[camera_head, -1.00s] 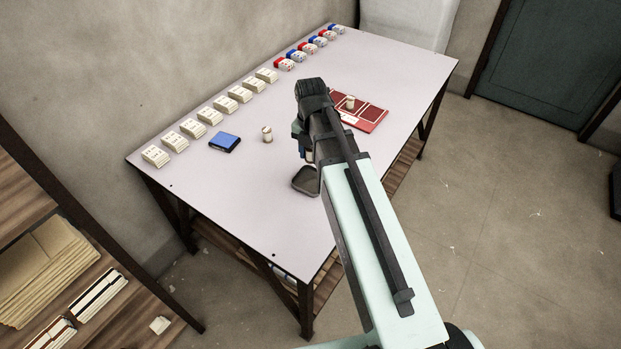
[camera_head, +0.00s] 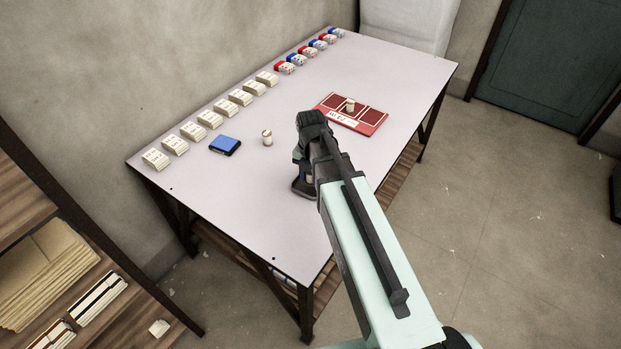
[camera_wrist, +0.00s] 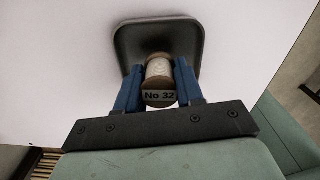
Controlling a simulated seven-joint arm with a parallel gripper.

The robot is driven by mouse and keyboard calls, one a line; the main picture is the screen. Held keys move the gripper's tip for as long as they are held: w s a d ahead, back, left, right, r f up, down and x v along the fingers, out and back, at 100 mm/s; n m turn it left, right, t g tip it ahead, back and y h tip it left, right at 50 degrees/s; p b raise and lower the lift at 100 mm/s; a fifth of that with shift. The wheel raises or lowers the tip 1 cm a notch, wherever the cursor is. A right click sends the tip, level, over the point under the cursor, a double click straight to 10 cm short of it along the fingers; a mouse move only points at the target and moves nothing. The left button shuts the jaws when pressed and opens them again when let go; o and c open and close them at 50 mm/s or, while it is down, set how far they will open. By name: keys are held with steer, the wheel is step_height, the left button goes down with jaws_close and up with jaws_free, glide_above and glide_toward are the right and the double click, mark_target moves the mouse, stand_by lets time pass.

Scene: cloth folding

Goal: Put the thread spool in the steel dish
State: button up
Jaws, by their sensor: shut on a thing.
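My gripper (camera_wrist: 160,92) is shut on a thread spool (camera_wrist: 159,70), with a blue finger on each side of it. The spool has pale thread, wooden ends and a label reading "No 32". The steel dish (camera_wrist: 125,42) is a dark, rounded square dish; in the wrist view it lies behind the spool. I cannot tell whether the spool touches it. In the head view the dish (camera_head: 297,189) shows only in part below my gripper, and my arm hides the rest.
Another spool (camera_head: 267,138) stands on the table (camera_head: 230,185) beside a blue box (camera_head: 225,144). A further spool (camera_head: 350,105) stands on a red board (camera_head: 372,121). Small cream stacks (camera_head: 240,97) and red and blue packs line the back edge. The table's left front is clear.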

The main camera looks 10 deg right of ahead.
steer(key=shift+f, duration=0.8)
steer(key=shift+f, duration=0.1)
steer(key=o, duration=1)
steer(key=shift+r, duration=6.1)
steer(key=shift+o, duration=0.3)
